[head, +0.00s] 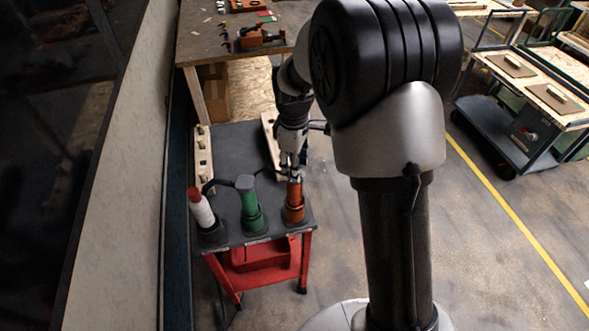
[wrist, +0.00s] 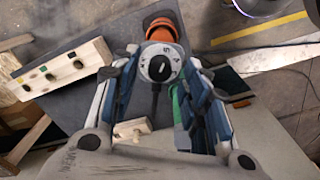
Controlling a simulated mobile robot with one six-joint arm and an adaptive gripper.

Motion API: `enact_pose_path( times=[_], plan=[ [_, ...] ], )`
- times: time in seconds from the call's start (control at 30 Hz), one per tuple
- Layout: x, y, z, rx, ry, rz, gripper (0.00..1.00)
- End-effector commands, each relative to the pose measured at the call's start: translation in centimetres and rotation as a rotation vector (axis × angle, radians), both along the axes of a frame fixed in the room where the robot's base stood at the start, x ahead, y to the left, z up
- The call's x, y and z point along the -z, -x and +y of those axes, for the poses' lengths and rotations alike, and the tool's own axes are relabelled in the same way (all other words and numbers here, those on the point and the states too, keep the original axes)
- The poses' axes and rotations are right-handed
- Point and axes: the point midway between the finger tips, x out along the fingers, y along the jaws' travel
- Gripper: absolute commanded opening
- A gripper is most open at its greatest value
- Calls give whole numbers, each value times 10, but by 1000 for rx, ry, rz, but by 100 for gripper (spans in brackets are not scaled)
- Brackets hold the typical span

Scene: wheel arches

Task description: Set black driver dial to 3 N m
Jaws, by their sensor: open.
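In the head view an orange driver with black bands (head: 294,205) stands upright at the front right of the dark cart top, and I see no wholly black driver. In the wrist view a round grey dial (wrist: 160,67) with dark numerals and a dark central pointer faces me, in front of an orange and black body (wrist: 161,27). The numerals 4 and 5 show; I cannot tell which value is set. My gripper (head: 291,168) is just above the orange driver. Its open fingers (wrist: 164,85) lie on both sides of the dial; contact is unclear.
A green driver (head: 249,207) and a red-and-white driver (head: 203,212) stand to the left on the red cart (head: 240,140). A wooden strip with knobs (wrist: 64,71) lies nearby. A workbench (head: 215,42) is behind; trolleys (head: 520,125) stand right. Floor between is clear.

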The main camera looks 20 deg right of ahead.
Motion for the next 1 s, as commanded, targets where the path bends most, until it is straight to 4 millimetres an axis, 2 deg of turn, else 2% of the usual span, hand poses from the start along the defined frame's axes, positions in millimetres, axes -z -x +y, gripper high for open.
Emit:
enact_pose_path(
  times=[0.13,0.43,1.0],
  plan=[
    [9,0,0,0,0,-1,42],
    [10,0,0,0,0,-1,41],
    [10,0,0,0,0,-1,3]
  ],
)
